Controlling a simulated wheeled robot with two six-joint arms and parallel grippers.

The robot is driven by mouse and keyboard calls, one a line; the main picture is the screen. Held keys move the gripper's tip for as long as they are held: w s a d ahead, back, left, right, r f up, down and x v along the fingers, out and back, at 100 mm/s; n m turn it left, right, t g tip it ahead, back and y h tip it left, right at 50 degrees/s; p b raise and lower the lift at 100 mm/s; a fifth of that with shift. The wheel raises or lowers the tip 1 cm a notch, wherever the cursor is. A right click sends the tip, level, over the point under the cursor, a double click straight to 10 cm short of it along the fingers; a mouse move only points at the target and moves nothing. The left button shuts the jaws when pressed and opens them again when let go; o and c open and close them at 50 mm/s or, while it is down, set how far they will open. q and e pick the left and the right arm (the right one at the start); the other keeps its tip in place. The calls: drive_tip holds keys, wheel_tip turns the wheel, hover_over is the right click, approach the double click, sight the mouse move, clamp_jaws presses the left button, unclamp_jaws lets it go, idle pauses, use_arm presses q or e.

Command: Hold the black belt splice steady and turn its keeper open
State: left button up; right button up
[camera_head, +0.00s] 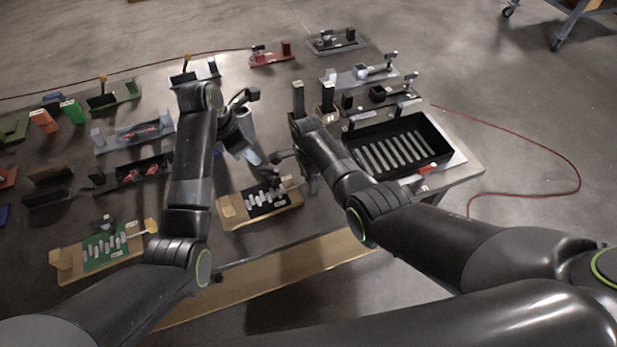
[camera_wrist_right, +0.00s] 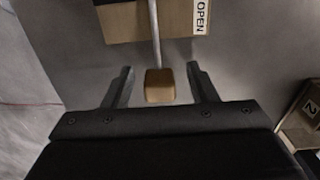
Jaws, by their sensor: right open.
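The black belt splice (camera_head: 266,201) with pale rollers sits on a wooden base (camera_head: 231,209) near the table's front edge. My left gripper (camera_head: 250,155) is beyond the splice, with its arm coming in from the left; its jaws are too small and dark to read. My right gripper (camera_wrist_right: 160,70) is open. In the right wrist view, a wooden knob (camera_wrist_right: 160,86) on a thin metal rod (camera_wrist_right: 155,35) lies between its fingers, with gaps on both sides. The rod runs over a wooden block (camera_wrist_right: 122,22) with an OPEN label (camera_wrist_right: 201,16). My right wrist partly hides the splice's right side.
A green splice on a wooden base (camera_head: 105,247) stands to the left. A black tray (camera_head: 400,147) with grey bars stands to the right. Several other fixtures fill the back and left of the table. A wooden block numbered 2 (camera_wrist_right: 308,105) is right of my right gripper.

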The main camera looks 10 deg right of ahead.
clamp_jaws()
use_arm(q)
drive_tip(key=shift+c, duration=0.5)
